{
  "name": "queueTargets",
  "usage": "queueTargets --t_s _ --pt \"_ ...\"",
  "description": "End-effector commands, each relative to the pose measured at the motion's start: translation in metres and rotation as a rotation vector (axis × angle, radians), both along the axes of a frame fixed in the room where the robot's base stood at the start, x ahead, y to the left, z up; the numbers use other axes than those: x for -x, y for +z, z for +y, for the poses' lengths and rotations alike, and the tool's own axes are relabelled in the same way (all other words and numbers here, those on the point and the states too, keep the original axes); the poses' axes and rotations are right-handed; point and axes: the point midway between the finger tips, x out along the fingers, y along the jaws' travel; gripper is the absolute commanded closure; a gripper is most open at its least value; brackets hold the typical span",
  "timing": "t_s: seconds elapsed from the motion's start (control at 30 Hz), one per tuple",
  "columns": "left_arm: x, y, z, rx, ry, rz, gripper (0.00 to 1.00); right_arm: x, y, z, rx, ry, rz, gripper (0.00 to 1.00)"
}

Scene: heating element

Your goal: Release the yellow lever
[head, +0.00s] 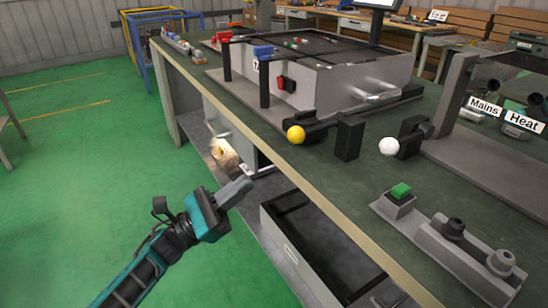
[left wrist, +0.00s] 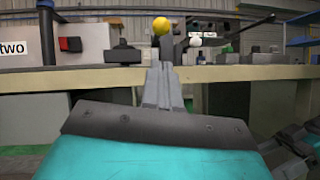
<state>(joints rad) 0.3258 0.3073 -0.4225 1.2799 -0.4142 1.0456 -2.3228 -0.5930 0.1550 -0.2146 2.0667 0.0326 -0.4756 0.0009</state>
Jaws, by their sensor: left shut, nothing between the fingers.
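The yellow lever's round knob (head: 296,134) sits on a black arm near the front edge of the workbench in the head view. In the left wrist view the yellow knob (left wrist: 160,25) stands above the bench edge, just beyond my fingertips in the picture. My left gripper (head: 236,192) is shut and empty, in front of the bench and below its top, apart from the lever. Its closed fingers (left wrist: 162,75) point up toward the knob in the wrist view. My right gripper is not in view.
A white-knobbed lever (head: 389,146) is right of the yellow one. A green button (head: 400,191) is on a grey panel at the front right. A large grey box (head: 330,85) stands behind. An open drawer (head: 290,255) is below the bench top. The green floor at left is clear.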

Motion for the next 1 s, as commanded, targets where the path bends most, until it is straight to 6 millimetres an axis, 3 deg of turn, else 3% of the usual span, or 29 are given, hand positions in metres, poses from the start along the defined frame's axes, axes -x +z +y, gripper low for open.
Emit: queueTargets --t_s 0.6,1.0 --pt "-0.031 0.05 -0.069 0.004 -0.001 0.0 1.0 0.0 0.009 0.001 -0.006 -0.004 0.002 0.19" --pt "-0.034 0.054 -0.076 0.002 0.001 0.001 1.0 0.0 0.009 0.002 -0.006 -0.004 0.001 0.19"
